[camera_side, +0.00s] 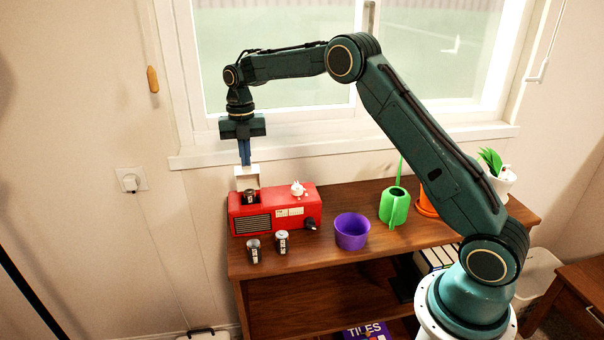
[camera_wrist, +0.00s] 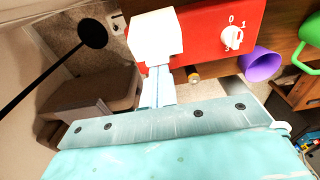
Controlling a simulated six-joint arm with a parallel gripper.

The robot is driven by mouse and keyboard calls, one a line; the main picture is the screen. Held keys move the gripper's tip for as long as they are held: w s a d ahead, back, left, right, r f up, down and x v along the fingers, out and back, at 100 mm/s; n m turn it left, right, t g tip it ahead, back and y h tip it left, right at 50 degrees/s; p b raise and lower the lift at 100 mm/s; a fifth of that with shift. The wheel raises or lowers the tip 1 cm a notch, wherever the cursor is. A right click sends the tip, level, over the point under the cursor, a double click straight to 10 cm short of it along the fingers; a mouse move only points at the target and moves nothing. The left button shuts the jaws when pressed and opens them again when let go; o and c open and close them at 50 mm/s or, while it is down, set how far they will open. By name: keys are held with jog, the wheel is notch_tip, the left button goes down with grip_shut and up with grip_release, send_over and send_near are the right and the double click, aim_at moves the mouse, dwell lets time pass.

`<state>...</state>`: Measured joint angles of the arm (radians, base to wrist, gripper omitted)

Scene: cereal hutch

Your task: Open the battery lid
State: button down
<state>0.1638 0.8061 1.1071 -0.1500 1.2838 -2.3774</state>
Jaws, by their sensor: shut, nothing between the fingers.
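The red radio (camera_side: 308,208) stands on the wooden cabinet top, and it fills the top of the wrist view (camera_wrist: 203,30). Its white battery lid (camera_side: 247,177) stands raised above the left part of the radio. A dark battery (camera_side: 249,196) shows in the opening below the lid. My gripper (camera_side: 245,163) points down at the lid's upper edge, shut with nothing held. In the wrist view its fingers (camera_wrist: 159,82) meet the edge of the white lid (camera_wrist: 156,38); whether they touch it is unclear.
Two batteries (camera_side: 253,251) (camera_side: 282,242) stand in front of the radio. A purple bowl (camera_side: 352,232), green watering can (camera_side: 393,206) and orange pot (camera_side: 426,204) stand to the right. The window sill (camera_side: 300,149) is behind.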

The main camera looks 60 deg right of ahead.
jog(key=shift+w+d, duration=1.45)
jog(key=shift+w, duration=0.05)
jog(key=shift+r, duration=0.2)
jog(key=shift+r, duration=0.5)
